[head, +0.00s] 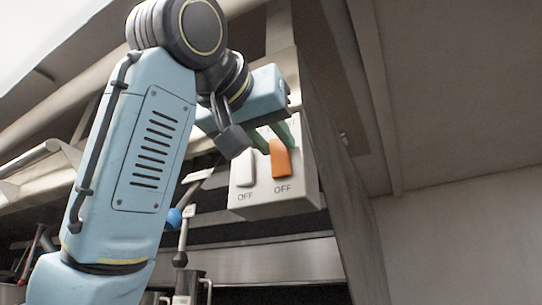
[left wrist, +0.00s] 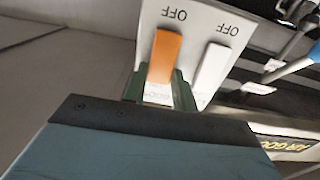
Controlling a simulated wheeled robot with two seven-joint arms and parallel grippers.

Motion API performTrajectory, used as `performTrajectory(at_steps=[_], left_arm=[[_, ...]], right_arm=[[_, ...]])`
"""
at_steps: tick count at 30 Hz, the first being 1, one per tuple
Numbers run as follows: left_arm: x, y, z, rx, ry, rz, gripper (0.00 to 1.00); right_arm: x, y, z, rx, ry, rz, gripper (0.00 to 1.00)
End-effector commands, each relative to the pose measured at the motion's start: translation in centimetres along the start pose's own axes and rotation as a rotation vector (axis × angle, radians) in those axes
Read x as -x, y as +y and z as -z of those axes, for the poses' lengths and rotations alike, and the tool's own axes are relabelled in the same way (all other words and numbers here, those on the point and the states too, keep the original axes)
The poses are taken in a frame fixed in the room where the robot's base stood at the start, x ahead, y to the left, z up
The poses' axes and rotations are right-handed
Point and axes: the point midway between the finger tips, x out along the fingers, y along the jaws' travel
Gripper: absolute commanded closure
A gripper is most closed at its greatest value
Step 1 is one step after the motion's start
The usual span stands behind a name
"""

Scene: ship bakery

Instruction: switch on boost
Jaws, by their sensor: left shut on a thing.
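A pale switch panel (head: 300,204) is fixed to the unit in the head view. It carries an orange switch (head: 280,160) on the right and a white switch (head: 244,170) on the left, each with OFF printed below. My left gripper (head: 273,136) reaches the orange switch from above, its green fingers at the switch's upper part. In the left wrist view the panel is upside down, and the fingers (left wrist: 158,88) stand on either side of the orange switch (left wrist: 165,52), shut on it. The white switch (left wrist: 210,73) stands clear beside them. A label between the fingers is mostly hidden.
A lever with a blue knob (head: 174,217) hangs left of and below the panel, near my left forearm. A dark upright post (head: 345,200) stands just right of the panel. The wall at far right is bare.

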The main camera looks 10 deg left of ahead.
Motion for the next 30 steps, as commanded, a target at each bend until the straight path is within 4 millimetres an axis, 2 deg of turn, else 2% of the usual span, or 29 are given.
performTrajectory(at_steps=[12, 21, 22, 27, 30], left_arm=[[-0.14, -0.03, 0.53, 0.001, -0.114, 0.001, 0.96], [-0.13, -0.02, 0.53, 0.0, -0.12, 0.0, 0.96], [-0.13, -0.02, 0.53, 0.0, -0.12, 0.0, 0.72], [-0.14, -0.02, 0.5, 0.0, -0.121, 0.0, 0.51], [-0.16, -0.01, 0.48, 0.0, -0.121, 0.0, 0.51]], right_arm=[[0.3, 0.17, 0.01, 0.0, 0.0, -0.002, 0.43], [0.29, 0.22, 0.0, 0.001, 0.0, -0.003, 0.43], [0.29, 0.22, 0.0, 0.001, 0.0, -0.003, 0.43], [0.29, 0.21, 0.0, 0.001, 0.0, -0.003, 0.43], [0.28, 0.21, 0.0, 0.001, 0.0, -0.003, 0.43]])
